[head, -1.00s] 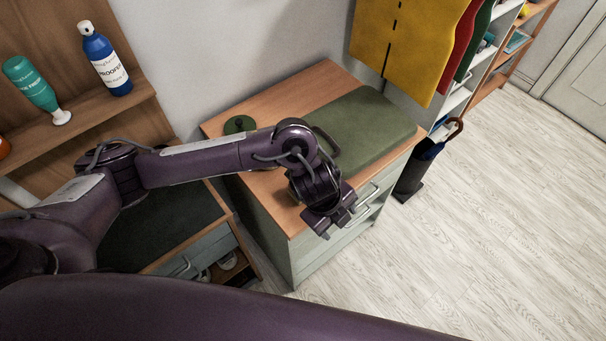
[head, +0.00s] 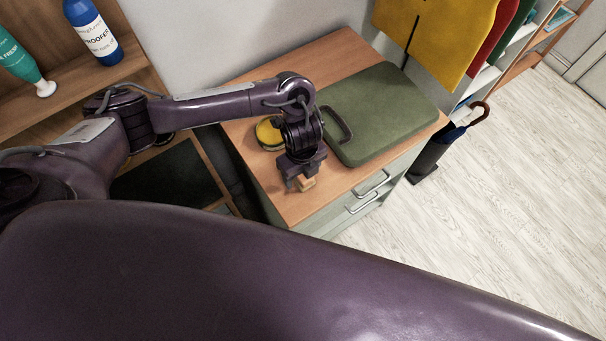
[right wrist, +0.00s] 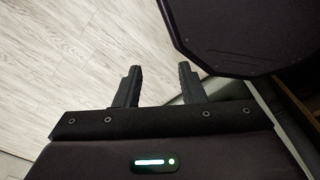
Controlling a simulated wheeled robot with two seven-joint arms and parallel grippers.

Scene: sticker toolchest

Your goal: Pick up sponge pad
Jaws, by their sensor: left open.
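My left gripper (head: 298,184) is open and points down near the front left edge of the wooden cabinet top (head: 278,194). A small tan block, which may be the sponge pad (head: 307,184), shows right at its fingertips. I cannot tell whether the block is between the fingers or just beyond them, as the gripper hides part of it. My right gripper (right wrist: 158,82) is open and empty in the right wrist view, with pale floor behind its fingers.
A green case (head: 385,112) with a dark handle lies right of my left gripper. A round yellow thing (head: 267,134) sits left of it, partly covered by my arm. A dark umbrella stand (head: 428,158) is beside the cabinet. A shelf with bottles is at left.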

